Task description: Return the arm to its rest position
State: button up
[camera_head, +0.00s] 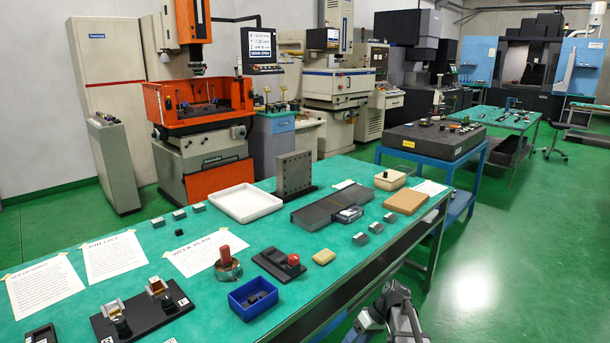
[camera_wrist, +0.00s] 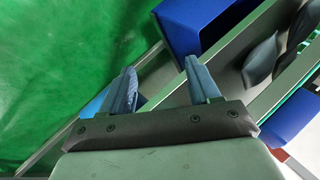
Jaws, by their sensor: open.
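My gripper (camera_wrist: 161,66) is open in the wrist view, with its two blue-grey fingers spread apart and nothing visible between them. Below the fingers in that view are a green surface on the left and slanted grey rails on the right. In the head view a dark grey part of my arm stands at the bottom, right of centre, beside the front edge of the green-topped bench (camera_head: 215,222). I cannot make out the fingertips there. The arm appears clear of the things on the bench.
The bench holds a blue bin (camera_head: 253,298), a white tray (camera_head: 245,203), a dark upright plate (camera_head: 294,173) and several small blocks. Green floor (camera_head: 520,265) is open to the right. A blue bin (camera_wrist: 200,18) lies close past the right finger in the wrist view.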

jog(key=s+f+m+g+h, duration=0.3)
jog(key=s+f, duration=1.5)
jog(key=f, duration=0.1)
jog(key=s+f+m+g+h, duration=0.1)
jog(key=s+f, duration=0.4)
jog(key=s, duration=0.7)
jog(key=s+d+f+m+g+h, duration=0.1)
jog(key=s+f, duration=0.4)
jog(key=s, duration=0.8)
jog(key=shift+s+d+g+h, duration=0.15)
jog(key=shift+g+h, duration=0.25)
jog(key=shift+h, duration=0.2)
